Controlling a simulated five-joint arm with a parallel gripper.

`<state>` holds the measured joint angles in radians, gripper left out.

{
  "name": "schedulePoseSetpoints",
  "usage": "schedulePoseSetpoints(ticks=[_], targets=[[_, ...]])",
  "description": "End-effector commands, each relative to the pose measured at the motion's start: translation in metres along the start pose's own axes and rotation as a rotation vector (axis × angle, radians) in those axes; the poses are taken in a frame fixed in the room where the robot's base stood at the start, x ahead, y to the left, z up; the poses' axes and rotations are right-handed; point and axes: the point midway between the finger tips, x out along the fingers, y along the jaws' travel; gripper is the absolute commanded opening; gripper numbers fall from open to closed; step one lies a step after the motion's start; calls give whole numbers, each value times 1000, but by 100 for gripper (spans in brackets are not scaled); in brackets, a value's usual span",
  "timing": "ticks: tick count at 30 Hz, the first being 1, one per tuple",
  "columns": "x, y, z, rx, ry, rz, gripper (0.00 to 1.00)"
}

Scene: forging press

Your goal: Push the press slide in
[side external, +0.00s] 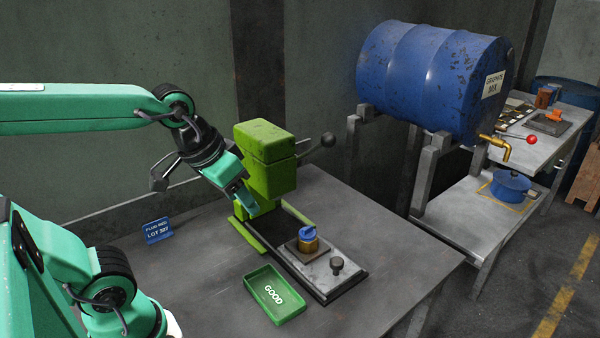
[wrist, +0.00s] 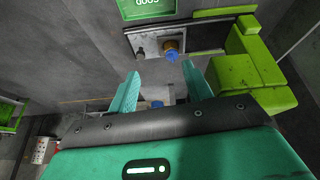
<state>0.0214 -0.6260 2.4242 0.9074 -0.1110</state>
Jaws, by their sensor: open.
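The green press (side external: 266,165) stands on the grey bench, and its green body shows at the right of the wrist view (wrist: 258,72). The press slide (side external: 328,278) is a grey metal plate extending out from the press toward the right front. A dark knob (side external: 336,264) stands near its outer end. A brass piece with a blue top (side external: 308,240) sits on a square block on the slide; it also shows in the wrist view (wrist: 171,50). My gripper (side external: 247,204) is open and empty, pointing down beside the press body, away from the knob. Contact with the press cannot be told.
A green tray marked GOOD (side external: 268,312) lies just left of the slide. A blue lot sign (side external: 158,230) stands at the bench's left. The press has a ball-ended lever (side external: 327,140). A blue drum (side external: 428,80) lies on a stand at the right. The bench front right is clear.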

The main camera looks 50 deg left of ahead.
Motion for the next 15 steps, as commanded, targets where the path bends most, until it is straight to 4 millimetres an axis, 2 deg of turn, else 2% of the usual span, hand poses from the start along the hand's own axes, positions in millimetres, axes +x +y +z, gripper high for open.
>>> schedulePoseSetpoints(ticks=[8, 15], targets=[[23, 15, -34, -146, -99, -6, 50], [51, 30, -62, -279, -180, -28, 50]])
